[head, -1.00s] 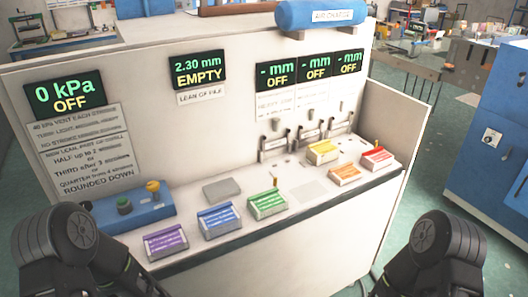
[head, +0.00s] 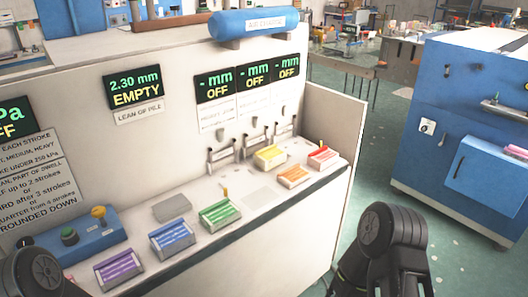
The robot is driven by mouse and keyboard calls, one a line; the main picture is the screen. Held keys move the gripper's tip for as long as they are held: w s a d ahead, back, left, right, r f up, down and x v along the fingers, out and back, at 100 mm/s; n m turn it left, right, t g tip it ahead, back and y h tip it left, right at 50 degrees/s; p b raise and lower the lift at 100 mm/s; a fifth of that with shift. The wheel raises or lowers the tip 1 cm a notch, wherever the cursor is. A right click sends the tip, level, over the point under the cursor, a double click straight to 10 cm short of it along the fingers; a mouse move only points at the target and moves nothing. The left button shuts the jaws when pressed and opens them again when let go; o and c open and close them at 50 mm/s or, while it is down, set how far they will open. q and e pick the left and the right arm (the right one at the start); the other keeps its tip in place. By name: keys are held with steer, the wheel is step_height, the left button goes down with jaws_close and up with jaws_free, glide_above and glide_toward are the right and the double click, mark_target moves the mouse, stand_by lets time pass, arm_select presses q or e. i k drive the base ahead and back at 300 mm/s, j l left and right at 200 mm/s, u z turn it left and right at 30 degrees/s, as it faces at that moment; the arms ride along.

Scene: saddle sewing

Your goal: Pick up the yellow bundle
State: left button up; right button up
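The yellow bundle (head: 270,157) lies on the ledge of the white console, toward its right end. It sits just below a row of metal clamps and left of the orange bundle (head: 293,176). My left arm shows only as a dark joint at the lower left, and my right arm as dark links at the lower right. Both grippers are out of the picture. Nothing touches the yellow bundle.
Also on the ledge are red (head: 323,158), green (head: 220,214), blue (head: 171,239) and purple (head: 119,268) bundles, a grey block (head: 172,208) and a blue control box (head: 75,242). A side panel (head: 332,135) closes the console's right end. A blue cabinet (head: 470,130) stands right, with open floor between.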

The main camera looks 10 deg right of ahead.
mark_target(266, 160)
steer(key=i+l+z, duration=0.2)
steer(key=l+z, duration=0.2)
steer(key=i+l+z, duration=0.35)
steer(key=l, duration=0.2)
steer(key=i+l+z, duration=0.4)
steer(key=k, duration=0.1)
